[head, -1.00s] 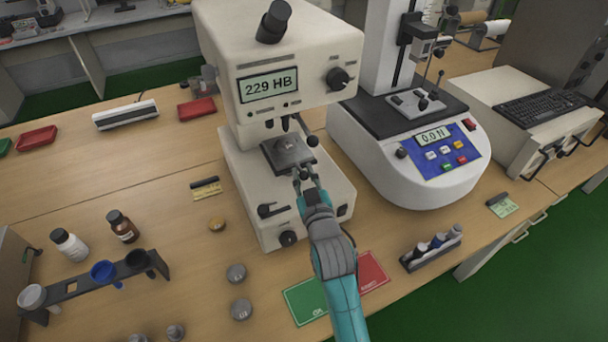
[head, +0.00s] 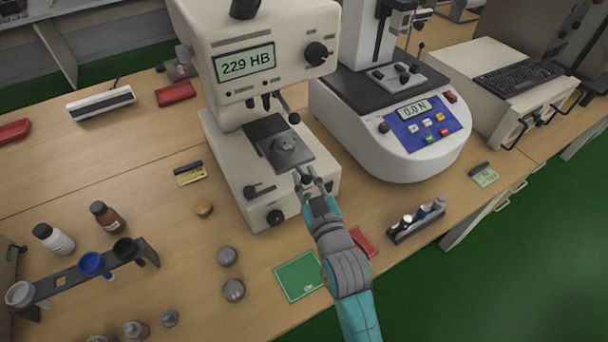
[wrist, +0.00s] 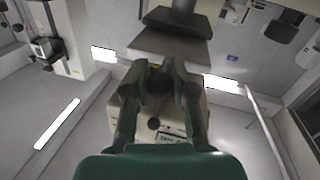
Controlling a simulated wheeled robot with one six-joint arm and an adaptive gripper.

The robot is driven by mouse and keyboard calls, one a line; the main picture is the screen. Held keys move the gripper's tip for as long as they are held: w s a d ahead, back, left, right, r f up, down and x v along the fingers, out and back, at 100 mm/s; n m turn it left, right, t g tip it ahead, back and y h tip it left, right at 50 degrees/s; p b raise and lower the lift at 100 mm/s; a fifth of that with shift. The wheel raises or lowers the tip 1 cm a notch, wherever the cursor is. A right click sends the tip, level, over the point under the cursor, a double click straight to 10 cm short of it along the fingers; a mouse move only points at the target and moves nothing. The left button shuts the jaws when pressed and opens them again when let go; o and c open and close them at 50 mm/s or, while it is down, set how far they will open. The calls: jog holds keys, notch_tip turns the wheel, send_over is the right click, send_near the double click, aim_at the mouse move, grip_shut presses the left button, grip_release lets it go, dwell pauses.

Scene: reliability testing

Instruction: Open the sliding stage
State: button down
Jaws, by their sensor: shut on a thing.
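The sliding stage (head: 262,132) is a dark plate on the beige hardness tester (head: 225,152), whose display reads 229 HB. The plate stands out toward the front of the tester, with a grey round piece (head: 288,144) on top. My gripper (head: 307,182) is at the stage's front edge, shut on the stage's small knob, which is mostly hidden between the fingers. In the wrist view, the two fingers (wrist: 160,85) close in front of the tester, and what they grip is too dark to make out.
A white force tester (head: 395,130) reading 0.0 N stands close on the right. Green (head: 299,276) and red (head: 362,243) cards lie in front, under my arm. Round grey pieces (head: 228,257), a rack (head: 90,280) and bottles (head: 54,239) stand at the left.

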jog(key=c, duration=0.9)
grip_release()
jog(key=shift+c, duration=0.2)
jog(key=v, duration=1.2)
jog(key=s+d+f+m+h, duration=0.4)
jog(key=s+d+f, duration=0.5)
jog(key=s+d, duration=0.45)
jog(key=s+d+m+g+h, duration=0.1)
jog(key=s+d+m+h, duration=0.1)
jog(key=s, duration=1.6)
jog(key=shift+s+d+m+g+h, duration=0.15)
jog(key=shift+d+m+g+h, duration=0.3)
jog(key=shift+d, duration=0.35)
